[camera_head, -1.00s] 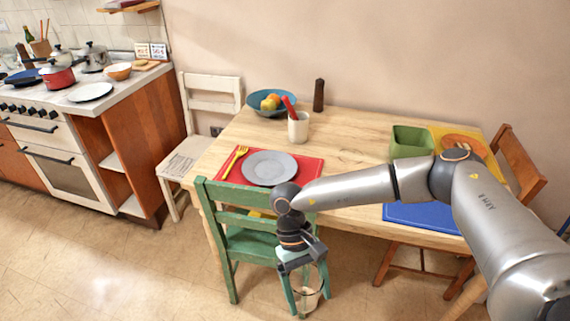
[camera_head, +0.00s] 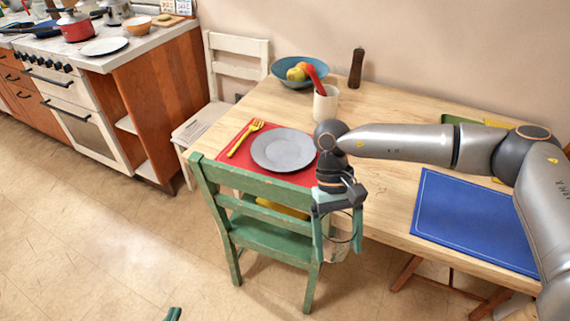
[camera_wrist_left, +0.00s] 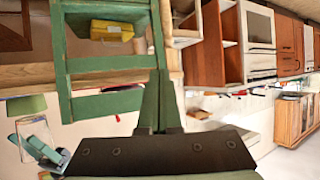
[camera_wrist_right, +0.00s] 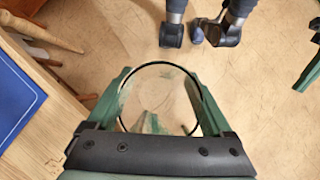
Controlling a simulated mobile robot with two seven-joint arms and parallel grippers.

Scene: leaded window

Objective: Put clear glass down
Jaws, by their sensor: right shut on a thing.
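My right gripper (camera_head: 338,205) is shut on a clear glass (camera_head: 337,245), held in the air right of the green chair, at the table's front edge. In the right wrist view, the glass's dark round rim (camera_wrist_right: 160,64) sits between the two green fingers, with floor seen through it. The glass looks empty. My left gripper shows only as a green tip (camera_head: 173,314) at the bottom of the head view. In the left wrist view its fingers (camera_wrist_left: 158,100) are together with nothing between them. The wooden table (camera_head: 385,170) stands in front of me.
On the table are a red placemat (camera_head: 229,168) with a grey plate (camera_head: 283,150) and yellow fork (camera_head: 245,138), a white cup (camera_head: 326,104), a fruit bowl (camera_head: 291,82), a brown mill (camera_head: 356,68) and a bare blue placemat (camera_head: 470,220). The green chair (camera_head: 250,190) blocks the front left.

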